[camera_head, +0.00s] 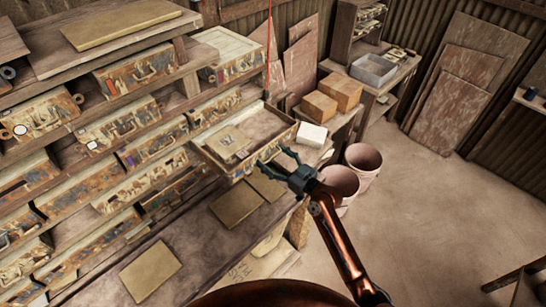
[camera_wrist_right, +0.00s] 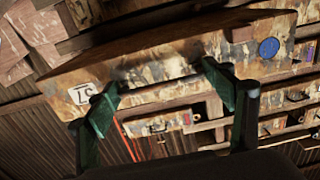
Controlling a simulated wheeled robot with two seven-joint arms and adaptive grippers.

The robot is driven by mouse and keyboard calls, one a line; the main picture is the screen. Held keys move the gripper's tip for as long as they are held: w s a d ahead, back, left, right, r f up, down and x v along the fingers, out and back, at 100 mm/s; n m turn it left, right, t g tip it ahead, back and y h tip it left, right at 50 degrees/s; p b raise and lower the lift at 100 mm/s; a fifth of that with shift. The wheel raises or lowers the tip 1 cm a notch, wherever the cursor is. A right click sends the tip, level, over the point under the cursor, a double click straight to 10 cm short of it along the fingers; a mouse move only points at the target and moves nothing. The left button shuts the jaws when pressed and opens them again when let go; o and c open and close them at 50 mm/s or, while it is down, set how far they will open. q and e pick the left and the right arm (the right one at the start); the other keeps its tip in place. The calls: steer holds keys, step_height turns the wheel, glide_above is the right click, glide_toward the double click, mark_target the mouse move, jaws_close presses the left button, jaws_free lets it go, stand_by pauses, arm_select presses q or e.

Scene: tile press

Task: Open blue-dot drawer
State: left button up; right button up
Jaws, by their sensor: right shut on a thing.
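The blue-dot drawer (camera_head: 270,126) is pulled well out of the rack in the head view, with a flat tile or slab (camera_head: 228,141) inside. In the wrist view its worn, paint-chipped front (camera_wrist_right: 160,62) spans the picture, with a blue dot (camera_wrist_right: 268,48) at right and a white number label (camera_wrist_right: 83,94) at left. My right gripper (camera_head: 275,163) is at the drawer front; its green fingers (camera_wrist_right: 162,88) are shut on the drawer's bar handle (camera_wrist_right: 158,93). The blue dot is not visible in the head view. My left gripper is not in view.
The rack holds several other drawers (camera_head: 120,124). Flat tan slabs (camera_head: 236,203) lie on the bench below. A white block (camera_head: 311,134), brown boxes (camera_head: 320,107) and buckets (camera_head: 362,160) stand right of the drawer.

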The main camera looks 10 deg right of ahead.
steer(key=o, duration=1.2)
steer(key=shift+d+f, duration=0.1)
steer(key=shift+f, duration=0.15)
steer(key=o, duration=0.3)
steer(key=shift+s+d+r, duration=0.1)
steer(key=shift+s+r, duration=0.05)
steer(key=shift+s, duration=0.05)
steer(key=shift+w, duration=0.1)
steer(key=v, duration=1.2)
